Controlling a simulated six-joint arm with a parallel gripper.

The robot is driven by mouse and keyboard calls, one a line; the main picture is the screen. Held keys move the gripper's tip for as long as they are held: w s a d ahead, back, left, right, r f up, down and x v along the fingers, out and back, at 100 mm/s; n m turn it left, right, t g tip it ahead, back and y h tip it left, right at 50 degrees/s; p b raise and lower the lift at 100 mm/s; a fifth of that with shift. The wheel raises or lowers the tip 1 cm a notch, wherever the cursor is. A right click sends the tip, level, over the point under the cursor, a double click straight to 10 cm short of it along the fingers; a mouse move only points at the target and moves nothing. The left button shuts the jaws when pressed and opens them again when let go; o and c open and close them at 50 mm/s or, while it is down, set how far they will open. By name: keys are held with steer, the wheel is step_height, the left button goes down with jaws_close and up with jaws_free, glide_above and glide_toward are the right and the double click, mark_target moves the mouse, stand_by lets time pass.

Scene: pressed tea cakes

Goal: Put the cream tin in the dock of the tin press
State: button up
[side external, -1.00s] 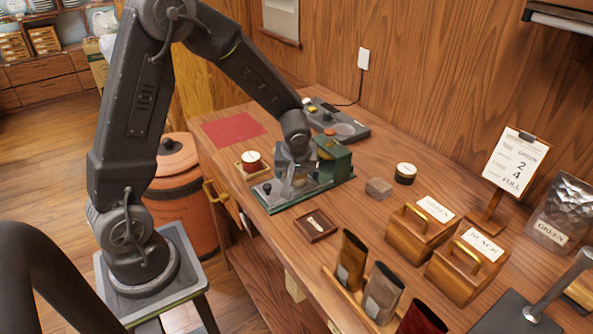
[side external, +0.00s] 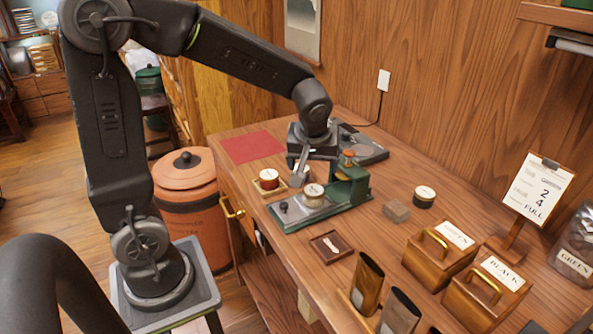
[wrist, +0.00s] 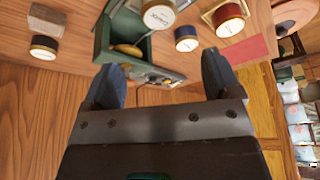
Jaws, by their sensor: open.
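The cream tin (side external: 314,195), pale with a white label on its lid, stands upright on the base of the green tin press (side external: 352,184), in front of its upright housing. It looks to be in the dock, but its seating is too small to judge. In the wrist view the cream tin (wrist: 158,14) is at the top edge, beside the press housing (wrist: 104,42). My gripper (side external: 312,164) is above and behind the tin, apart from it. In the wrist view my gripper (wrist: 162,62) has its fingers wide apart with nothing held between them.
A red tin (side external: 269,179) sits on a small wooden tray left of the press. A blue tin (wrist: 186,40) shows in the wrist view. A black tin (side external: 424,197) and a small block (side external: 396,211) stand right.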

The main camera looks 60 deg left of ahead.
steer(key=s+d+r+m+t+h, duration=0.1)
steer(key=s+d+r+m, duration=0.2)
steer(key=s, duration=0.4)
steer(key=s+d+r+m+t+h, duration=0.2)
steer(key=s+d+r+m, duration=0.2)
steer(key=s+m, duration=0.3)
steer(key=shift+s+d+m+h, duration=0.3)
steer(key=shift+s+d+m, duration=0.1)
steer(key=shift+s+d, duration=0.3)
